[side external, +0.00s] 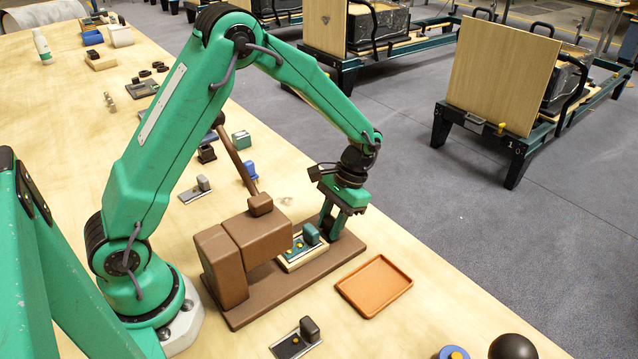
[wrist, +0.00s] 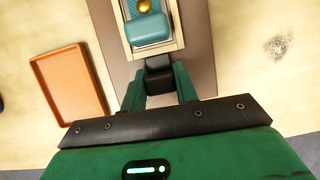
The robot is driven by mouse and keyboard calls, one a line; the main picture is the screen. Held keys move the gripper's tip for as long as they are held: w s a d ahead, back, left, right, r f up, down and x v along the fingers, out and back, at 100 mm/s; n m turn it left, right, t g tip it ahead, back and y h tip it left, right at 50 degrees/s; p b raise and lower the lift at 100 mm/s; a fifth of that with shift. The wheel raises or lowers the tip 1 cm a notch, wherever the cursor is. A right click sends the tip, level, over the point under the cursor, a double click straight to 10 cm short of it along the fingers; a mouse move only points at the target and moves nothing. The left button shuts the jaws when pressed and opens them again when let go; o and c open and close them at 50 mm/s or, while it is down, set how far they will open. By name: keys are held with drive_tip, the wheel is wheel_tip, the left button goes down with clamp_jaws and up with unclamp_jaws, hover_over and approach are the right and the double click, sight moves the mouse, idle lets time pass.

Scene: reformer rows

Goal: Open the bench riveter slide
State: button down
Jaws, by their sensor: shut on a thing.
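The bench riveter (side external: 230,265) is a brown machine on a flat brown base, with a long lever rising at its back. Its slide (side external: 291,266) is a cream-edged tray with a teal inside, showing partly out from under the riveter's head. A rounded teal block and gold piece sit in it; the slide also shows at the top of the wrist view (wrist: 178,48). My gripper (side external: 333,226) points down at the slide's outer end. In the wrist view its green fingers (wrist: 160,88) are shut on the dark slide handle (wrist: 158,78).
An empty orange tray (side external: 374,287) lies on the bench just right of the riveter base. Several small parts lie behind the riveter.

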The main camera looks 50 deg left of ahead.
drive_tip(key=shift+w, duration=1.55)
drive_tip(key=c, duration=1.1)
unclamp_jaws()
drive_tip(key=shift+r, duration=0.1)
drive_tip(key=v, duration=0.7)
drive_tip(key=shift+w+r, duration=0.15)
drive_tip(key=shift+r, duration=0.15)
